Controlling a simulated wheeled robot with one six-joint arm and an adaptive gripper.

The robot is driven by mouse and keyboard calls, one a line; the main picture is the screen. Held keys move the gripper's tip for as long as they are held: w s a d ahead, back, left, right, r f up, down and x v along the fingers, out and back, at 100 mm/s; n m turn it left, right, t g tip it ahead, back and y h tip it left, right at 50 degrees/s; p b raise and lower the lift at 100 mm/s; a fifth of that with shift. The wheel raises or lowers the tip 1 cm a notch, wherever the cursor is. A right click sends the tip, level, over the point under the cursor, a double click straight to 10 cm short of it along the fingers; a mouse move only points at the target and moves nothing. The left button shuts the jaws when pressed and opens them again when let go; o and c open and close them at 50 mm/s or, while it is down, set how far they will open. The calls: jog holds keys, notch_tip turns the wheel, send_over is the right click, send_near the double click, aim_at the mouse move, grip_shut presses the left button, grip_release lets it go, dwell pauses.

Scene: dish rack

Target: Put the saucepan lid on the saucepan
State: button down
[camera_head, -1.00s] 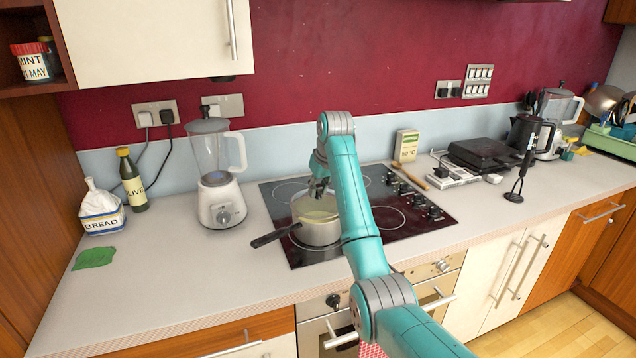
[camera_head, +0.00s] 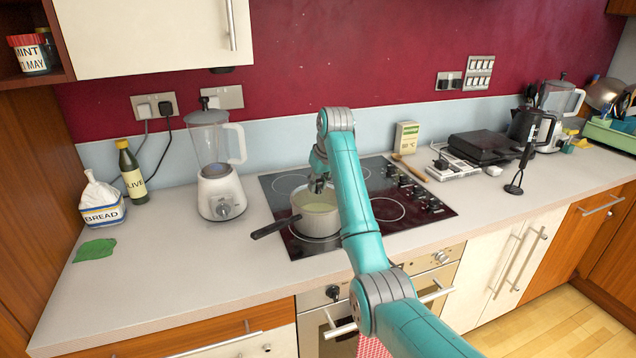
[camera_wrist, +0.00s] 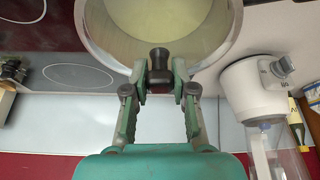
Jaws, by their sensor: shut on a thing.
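The saucepan (camera_head: 318,224) stands on the black hob, its dark handle (camera_head: 275,228) pointing left and toward me. Its pale yellow-green inside shows from above. My gripper (camera_head: 319,184) is over the saucepan's far side, pointing down. In the wrist view my gripper (camera_wrist: 160,82) is shut on the dark knob of the saucepan lid (camera_wrist: 160,59). The lid's disc is hard to tell from the round rim and pale inside behind the knob. I cannot tell whether the lid touches the saucepan's rim. My arm hides the saucepan's right side.
A blender (camera_head: 219,192) stands left of the hob, with a bottle (camera_head: 131,172) and a bread bag (camera_head: 102,204) farther left. A small box (camera_head: 406,137) and a black grill (camera_head: 484,150) are behind on the right. The front left counter is mostly clear.

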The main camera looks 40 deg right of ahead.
jog(key=shift+f, duration=0.35)
jog(key=c, duration=0.9)
grip_release()
jog(key=shift+o, duration=0.2)
jog(key=v, duration=0.7)
jog(key=shift+r, duration=0.15)
jog(key=shift+s, duration=0.1)
